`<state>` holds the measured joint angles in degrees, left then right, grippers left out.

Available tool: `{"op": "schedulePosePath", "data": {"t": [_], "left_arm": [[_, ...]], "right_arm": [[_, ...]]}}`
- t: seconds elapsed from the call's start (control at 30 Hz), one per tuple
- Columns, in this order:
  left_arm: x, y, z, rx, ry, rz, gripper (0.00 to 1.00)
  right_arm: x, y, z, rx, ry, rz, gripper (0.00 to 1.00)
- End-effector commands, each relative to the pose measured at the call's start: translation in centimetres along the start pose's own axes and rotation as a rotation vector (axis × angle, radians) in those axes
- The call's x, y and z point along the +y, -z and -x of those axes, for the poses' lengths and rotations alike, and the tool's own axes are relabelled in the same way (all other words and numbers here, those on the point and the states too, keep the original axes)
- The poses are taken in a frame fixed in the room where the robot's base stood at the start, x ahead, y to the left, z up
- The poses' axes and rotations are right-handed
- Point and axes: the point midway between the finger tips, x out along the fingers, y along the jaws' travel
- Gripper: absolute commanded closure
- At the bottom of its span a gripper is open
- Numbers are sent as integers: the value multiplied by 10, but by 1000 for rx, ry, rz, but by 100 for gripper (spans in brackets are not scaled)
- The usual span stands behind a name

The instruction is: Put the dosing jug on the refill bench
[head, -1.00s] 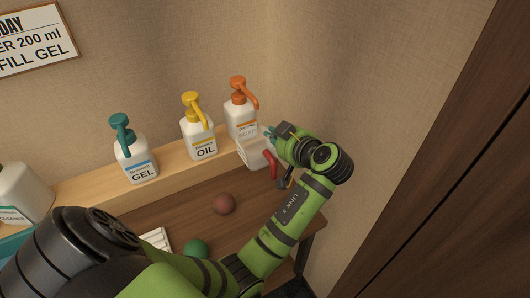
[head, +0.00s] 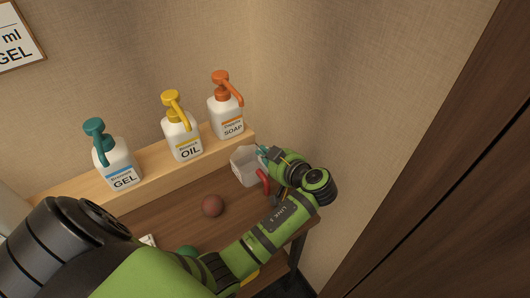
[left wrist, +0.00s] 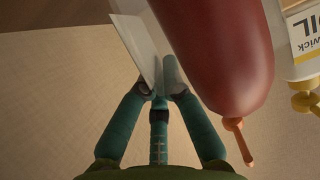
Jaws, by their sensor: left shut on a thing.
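The dosing jug (head: 243,168) is a pale, see-through vessel with a red handle, at the right end of the wooden refill bench (head: 165,215). My left gripper (head: 264,154) is shut on the jug's wall. The left wrist view shows the teal fingers (left wrist: 160,92) pinching the clear wall, with the red handle (left wrist: 215,50) large beside them. I cannot tell whether the jug's base touches the bench top. My right gripper is not in view.
On the raised ledge (head: 155,178) behind stand a GEL bottle (head: 118,165), an OIL bottle (head: 183,137) and a SOAP bottle (head: 226,118). A dark red ball (head: 213,205) lies on the bench left of the jug. A green ball (head: 188,250) is partly hidden by my arm.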

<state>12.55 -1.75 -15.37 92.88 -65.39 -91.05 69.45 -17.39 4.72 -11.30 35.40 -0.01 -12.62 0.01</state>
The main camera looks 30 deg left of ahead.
Motion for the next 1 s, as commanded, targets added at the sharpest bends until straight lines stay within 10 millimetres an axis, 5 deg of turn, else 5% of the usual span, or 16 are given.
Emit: {"op": "schedulePosePath", "data": {"t": [0.37, 0.47, 0.87, 1.0], "left_arm": [[0, -6, -2, 0, 0, 1, 100], [0, -5, -2, 0, 0, 1, 69], [0, 1, 0, 1, 0, 1, 69], [0, 0, 21, -4, -1, 1, 69]], "right_arm": [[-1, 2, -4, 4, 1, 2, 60], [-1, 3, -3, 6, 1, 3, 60], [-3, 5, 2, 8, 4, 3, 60], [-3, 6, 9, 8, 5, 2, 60]]}}
